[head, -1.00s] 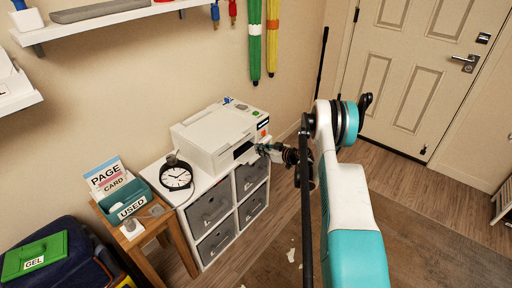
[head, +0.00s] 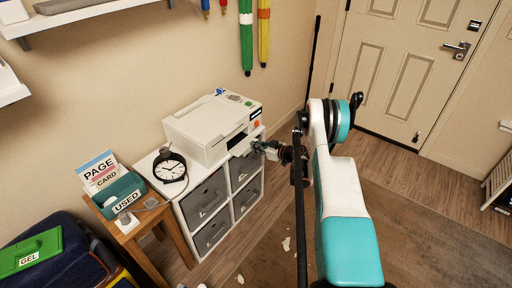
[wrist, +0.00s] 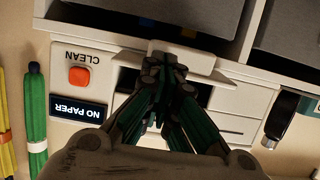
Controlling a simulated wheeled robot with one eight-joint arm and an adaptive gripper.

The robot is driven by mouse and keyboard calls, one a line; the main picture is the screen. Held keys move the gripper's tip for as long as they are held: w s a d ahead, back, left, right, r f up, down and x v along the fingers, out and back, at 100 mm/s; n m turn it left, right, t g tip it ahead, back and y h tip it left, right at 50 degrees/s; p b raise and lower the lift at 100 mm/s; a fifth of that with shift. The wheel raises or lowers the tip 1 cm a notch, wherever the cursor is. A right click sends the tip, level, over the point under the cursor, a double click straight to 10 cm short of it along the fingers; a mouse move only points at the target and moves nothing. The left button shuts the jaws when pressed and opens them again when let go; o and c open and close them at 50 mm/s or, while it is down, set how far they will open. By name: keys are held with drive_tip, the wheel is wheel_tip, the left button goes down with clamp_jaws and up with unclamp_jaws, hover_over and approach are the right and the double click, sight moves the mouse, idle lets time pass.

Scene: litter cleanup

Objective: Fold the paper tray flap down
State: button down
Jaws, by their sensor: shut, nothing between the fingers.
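The white printer (head: 207,130) stands on the white cube shelf. In the wrist view, which is upside down, its front shows a dark slot and a pale flap (wrist: 201,59) at its lower edge by the shelf top. I take this as the paper tray flap; its exact angle is unclear. My gripper (head: 257,148) is at the printer's front. In the wrist view my gripper (wrist: 166,62) is shut and empty, its fingertips overlapping the flap. I cannot tell whether they press on it. The fingers hide part of the slot and flap.
The printer's screen (wrist: 79,109) reads NO PAPER, beside an orange CLEAN button (wrist: 79,76). A teal USED box (head: 122,190) sits on a wooden stand. The floor at right is mostly open.

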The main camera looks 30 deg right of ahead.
idle(0.3)
drive_tip(key=v, duration=1.2)
